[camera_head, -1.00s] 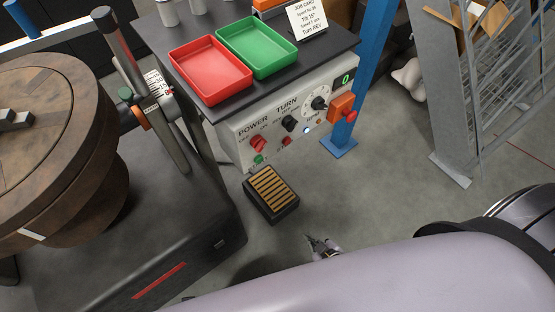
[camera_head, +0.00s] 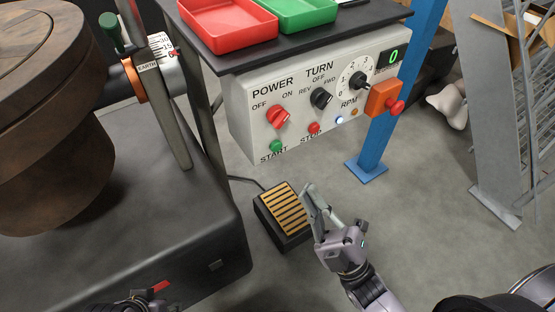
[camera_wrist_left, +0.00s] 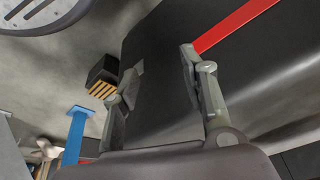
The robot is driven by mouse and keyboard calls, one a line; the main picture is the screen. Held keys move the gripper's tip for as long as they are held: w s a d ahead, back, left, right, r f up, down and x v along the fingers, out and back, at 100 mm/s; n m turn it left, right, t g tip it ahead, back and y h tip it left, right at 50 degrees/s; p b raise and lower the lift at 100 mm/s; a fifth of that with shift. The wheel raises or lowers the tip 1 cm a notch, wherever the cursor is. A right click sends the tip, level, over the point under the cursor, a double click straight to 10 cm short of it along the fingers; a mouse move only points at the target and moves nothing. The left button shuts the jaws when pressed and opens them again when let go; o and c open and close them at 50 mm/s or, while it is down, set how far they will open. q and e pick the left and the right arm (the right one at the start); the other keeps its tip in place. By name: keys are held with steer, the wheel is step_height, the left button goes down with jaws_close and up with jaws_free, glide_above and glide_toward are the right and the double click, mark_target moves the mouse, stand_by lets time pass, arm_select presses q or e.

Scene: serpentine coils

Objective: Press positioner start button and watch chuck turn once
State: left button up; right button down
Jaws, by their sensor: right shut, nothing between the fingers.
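The green START button (camera_head: 276,147) sits low on the left of the pale control panel (camera_head: 245,125). The red POWER knob (camera_head: 278,117) is above it, and the black TURN knob (camera_head: 321,98) and red STOP button (camera_head: 314,128) are to its right. The round brown chuck (camera_head: 40,150) stands at the left, partly out of frame. My right gripper (camera_head: 318,208) is shut and empty, below the panel and apart from it. My left gripper (camera_wrist_left: 160,65) is open and empty in the left wrist view; only part of it shows at the bottom of the head view.
A foot pedal (camera_head: 285,215) lies on the floor beside the dark machine base (camera_head: 160,215). An orange box with a red button (camera_head: 384,98) juts from the panel's right side. A blue post (camera_head: 385,140) stands behind. Red and green trays (camera_head: 225,25) rest above the panel.

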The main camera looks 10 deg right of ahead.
mark_target(276, 146)
arm_select(q)
steer(key=shift+s+r, duration=0.1)
steer(key=shift+r, duration=0.1)
arm_select(e)
steer(key=shift+s+r+y, duration=0.25)
steer(key=shift+r+y, duration=0.05)
steer(key=shift+r, duration=0.05)
arm_select(q)
steer(key=w+d+r+t+h+b, duration=0.1)
steer(key=w+t, duration=0.3)
steer(key=w, duration=0.4)
steer(key=shift+d+r+b, duration=0.3)
steer(key=shift+d+r, duration=0.4)
arm_select(e)
steer(key=w+a, duration=0.3)
steer(key=w, duration=0.5)
steer(key=shift+w, duration=0.2)
arm_select(q)
steer(key=shift+s, duration=0.1)
arm_select(e)
steer(key=shift+w+a, duration=0.15)
steer(key=shift+w, duration=0.25)
